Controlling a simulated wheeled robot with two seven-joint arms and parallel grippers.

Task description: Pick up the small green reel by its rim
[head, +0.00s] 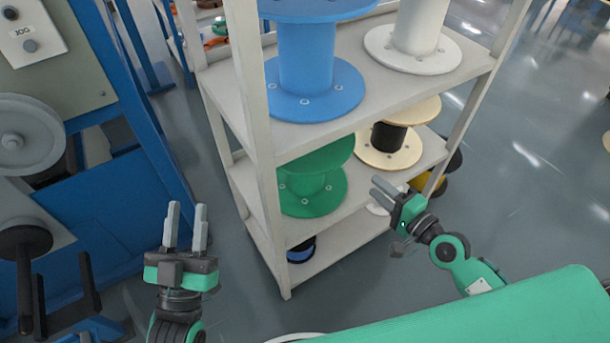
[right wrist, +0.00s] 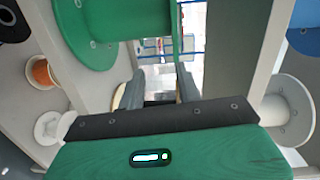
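The green reel (head: 312,197) stands upright on the middle shelf, partly hidden by the shelf post and the upper shelf. In the right wrist view the green reel (right wrist: 86,38) fills the upper left. One flange shows edge-on as a thin green strip in front of the gap between the fingers, nearer the right-hand finger. My right gripper (head: 377,187) is open and empty at the shelf's right side, to the right of the reel. Its fingers (right wrist: 160,80) are apart. I see no contact with the rim. My left gripper (head: 187,207) is open and empty, left of the shelf.
A blue reel (head: 307,55) and a white reel (head: 412,45) stand on the upper shelf (head: 365,75). A wooden reel with black cable (head: 388,145) is beside the green one. A blue machine frame (head: 105,205) stands left.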

